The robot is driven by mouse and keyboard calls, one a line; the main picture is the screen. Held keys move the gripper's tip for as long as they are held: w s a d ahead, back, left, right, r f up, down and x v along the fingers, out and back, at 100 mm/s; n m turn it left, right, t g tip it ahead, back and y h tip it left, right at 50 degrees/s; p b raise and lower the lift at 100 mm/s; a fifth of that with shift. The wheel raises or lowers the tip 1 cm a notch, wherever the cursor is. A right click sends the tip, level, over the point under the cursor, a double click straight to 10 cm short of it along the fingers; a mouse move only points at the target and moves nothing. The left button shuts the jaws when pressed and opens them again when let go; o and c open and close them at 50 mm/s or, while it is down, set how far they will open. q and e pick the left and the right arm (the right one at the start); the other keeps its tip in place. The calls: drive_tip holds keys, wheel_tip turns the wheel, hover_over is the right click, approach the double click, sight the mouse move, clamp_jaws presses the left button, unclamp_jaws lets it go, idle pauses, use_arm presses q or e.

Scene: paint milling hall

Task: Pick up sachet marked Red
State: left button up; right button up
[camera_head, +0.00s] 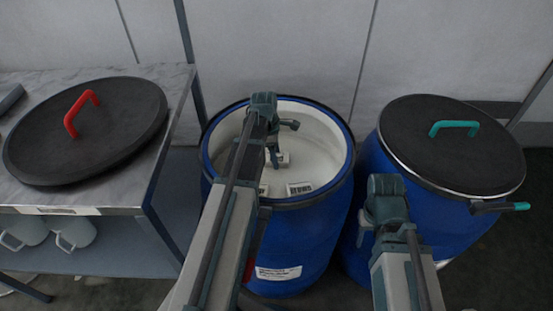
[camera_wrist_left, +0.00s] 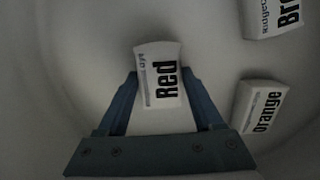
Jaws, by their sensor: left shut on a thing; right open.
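The sachet marked Red (camera_wrist_left: 158,88) is a small white packet with black print, seen in the left wrist view between the two blue fingers of my left gripper (camera_wrist_left: 160,76). The fingers are shut on it. In the head view my left gripper (camera_head: 273,155) reaches down inside the open blue drum (camera_head: 303,225), with a white packet (camera_head: 282,158) at its tips. Whether the sachet is clear of the drum's floor I cannot tell. My right gripper (camera_head: 365,225) is open and empty in front of the closed drum, mostly hidden by its own arm.
Sachets marked Orange (camera_wrist_left: 260,107) and Brown (camera_wrist_left: 272,17) lie in the open drum. A closed blue drum (camera_head: 375,160) with a black lid (camera_head: 455,150) stands at right. A bench (camera_head: 180,85) at left bears a loose black lid (camera_head: 100,140) with a red handle.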

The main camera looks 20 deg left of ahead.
sight(279, 158)
use_arm(q)
drive_tip(key=shift+r+p, duration=0.9)
drive_tip(key=r+p, duration=0.3)
drive_tip(key=shift+s+d, duration=0.2)
drive_tip(key=shift+s, duration=0.05)
drive_tip(key=s+d, duration=1)
drive_tip(key=s, duration=0.1)
drive_tip(key=shift+d+r+p, duration=0.35)
drive_tip(key=shift+r, duration=0.15)
